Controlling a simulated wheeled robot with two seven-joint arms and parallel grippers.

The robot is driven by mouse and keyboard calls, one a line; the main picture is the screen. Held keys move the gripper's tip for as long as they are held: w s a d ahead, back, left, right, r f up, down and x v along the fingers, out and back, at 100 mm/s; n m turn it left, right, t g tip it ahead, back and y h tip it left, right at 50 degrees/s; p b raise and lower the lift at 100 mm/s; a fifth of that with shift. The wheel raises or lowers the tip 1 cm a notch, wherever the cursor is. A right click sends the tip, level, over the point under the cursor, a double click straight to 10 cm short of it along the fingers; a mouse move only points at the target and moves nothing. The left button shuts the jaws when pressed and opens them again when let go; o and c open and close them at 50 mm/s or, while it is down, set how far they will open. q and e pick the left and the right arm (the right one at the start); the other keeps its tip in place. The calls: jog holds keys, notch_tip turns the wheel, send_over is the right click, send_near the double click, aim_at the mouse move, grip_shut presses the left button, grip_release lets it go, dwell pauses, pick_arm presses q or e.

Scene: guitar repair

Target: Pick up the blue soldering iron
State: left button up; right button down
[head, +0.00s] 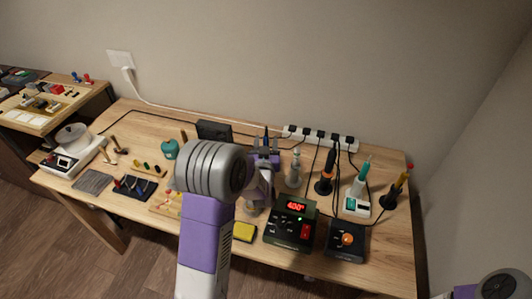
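My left gripper (265,146) is over the middle of the workbench, its fingers pointing toward the wall. The two fingertips stand apart. A slim dark-blue upright piece (266,134) shows between them, apparently the blue soldering iron's handle. Its lower part and holder are mostly hidden behind my gripper and forearm. I cannot tell whether the fingers touch it. A teal iron (363,175) stands in a white station farther right. Of my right arm only a link shows at the bottom right corner; its gripper is out of view.
Right of my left gripper stand a grey iron (295,168), an orange-black iron (327,173) and a yellow-black iron (397,189). A station with a red display (291,222) sits in front. A white power strip (321,137) lies behind. Small tools lie left.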

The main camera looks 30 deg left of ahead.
pick_arm(q)
grip_shut()
dwell(0.3)
jog(key=shift+r, duration=0.15)
notch_tip(320, 180, up, 10)
jog(key=p, duration=0.3)
